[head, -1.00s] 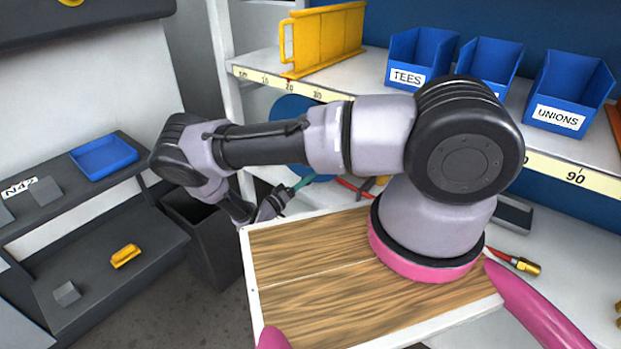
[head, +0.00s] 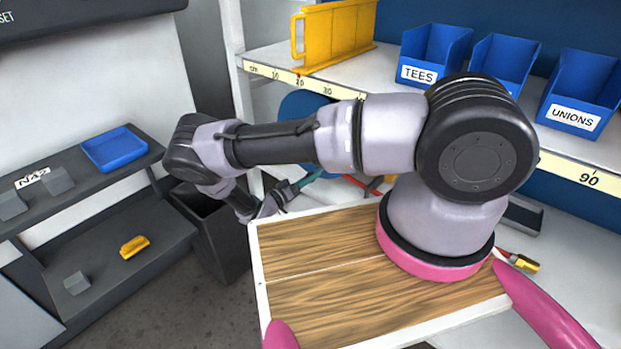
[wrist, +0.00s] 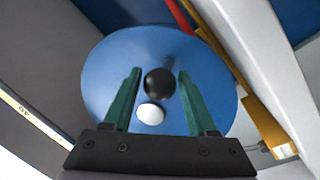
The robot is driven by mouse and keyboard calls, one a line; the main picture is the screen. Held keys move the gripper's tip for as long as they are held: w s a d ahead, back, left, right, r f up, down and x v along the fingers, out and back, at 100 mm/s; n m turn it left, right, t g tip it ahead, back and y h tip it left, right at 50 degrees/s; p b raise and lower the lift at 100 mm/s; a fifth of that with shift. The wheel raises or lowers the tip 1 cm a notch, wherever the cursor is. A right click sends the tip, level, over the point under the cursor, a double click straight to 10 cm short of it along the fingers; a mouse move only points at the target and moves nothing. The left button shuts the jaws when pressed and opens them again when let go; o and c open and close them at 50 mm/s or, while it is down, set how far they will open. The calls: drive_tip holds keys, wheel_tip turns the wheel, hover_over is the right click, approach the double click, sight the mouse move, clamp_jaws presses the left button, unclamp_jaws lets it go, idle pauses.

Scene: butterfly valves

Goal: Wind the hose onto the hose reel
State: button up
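The hose reel looks to be the blue disc (head: 298,106), partly hidden behind my arm in the head view. In the wrist view the disc (wrist: 110,75) fills the middle, with a black round knob (wrist: 160,83) and a white round part (wrist: 151,114) on its face. My gripper (wrist: 159,72) has two green fingers, apart, one on each side of the knob in that view. I cannot tell whether they touch it. In the head view my gripper (head: 303,183) is small and low before the reel. A red strip (wrist: 179,16), possibly hose, runs past the disc.
A shelf edge with a scale (head: 345,93) runs above my gripper. It bears a yellow rack (head: 338,38) and blue bins (head: 432,55). A dark bin (head: 222,245) stands to the left on the floor. In the wrist view a pale beam (wrist: 262,60) is at right.

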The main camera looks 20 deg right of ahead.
drive_tip(key=shift+o, duration=0.5)
drive_tip(key=v, duration=1.1)
